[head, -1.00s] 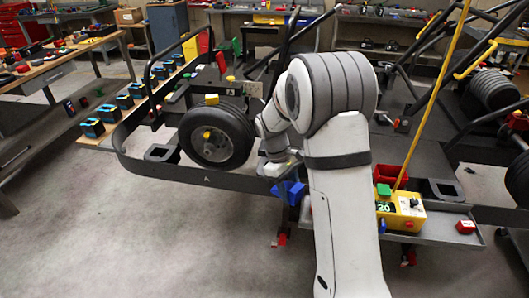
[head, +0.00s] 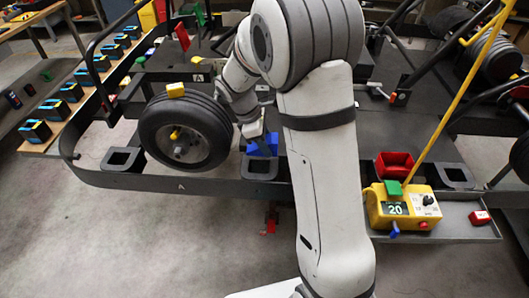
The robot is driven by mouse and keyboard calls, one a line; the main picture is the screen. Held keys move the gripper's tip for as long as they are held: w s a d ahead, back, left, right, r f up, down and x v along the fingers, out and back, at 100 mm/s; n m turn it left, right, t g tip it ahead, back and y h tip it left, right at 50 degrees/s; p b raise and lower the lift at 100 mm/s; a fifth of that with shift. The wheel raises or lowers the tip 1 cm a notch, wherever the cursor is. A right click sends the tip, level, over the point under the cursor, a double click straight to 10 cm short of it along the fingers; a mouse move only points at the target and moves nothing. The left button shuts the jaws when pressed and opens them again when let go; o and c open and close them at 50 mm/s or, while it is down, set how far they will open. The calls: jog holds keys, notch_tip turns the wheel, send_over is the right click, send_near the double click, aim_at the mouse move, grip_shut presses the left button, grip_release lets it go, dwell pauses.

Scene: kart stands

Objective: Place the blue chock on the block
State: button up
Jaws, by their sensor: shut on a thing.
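My gripper (head: 254,134) is shut on the blue chock (head: 264,146), just right of the large black wheel (head: 186,134). The chock appears directly over a black square block (head: 259,168) with a hollow top on the kart's front rail. Its lower edge overlaps the block's back edge in the picture; I cannot tell whether they touch. Similar black blocks stand at the rail's left (head: 122,160) and right (head: 455,177). My arm hides part of the kart behind and to the right of the chock.
A yellow box reading 20 (head: 400,208) sits on a grey tray (head: 462,228) at right, with a red bin (head: 394,165) behind it. A yellow block (head: 175,90) rests on the wheel. A yellow pole (head: 450,100) slants up at right. Floor is open at front left.

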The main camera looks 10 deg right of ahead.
notch_tip(320, 180, down, 4)
jog(key=shift+f, duration=0.2)
jog(key=shift+d, duration=0.1)
jog(key=o, duration=1)
jog(key=shift+o, duration=0.2)
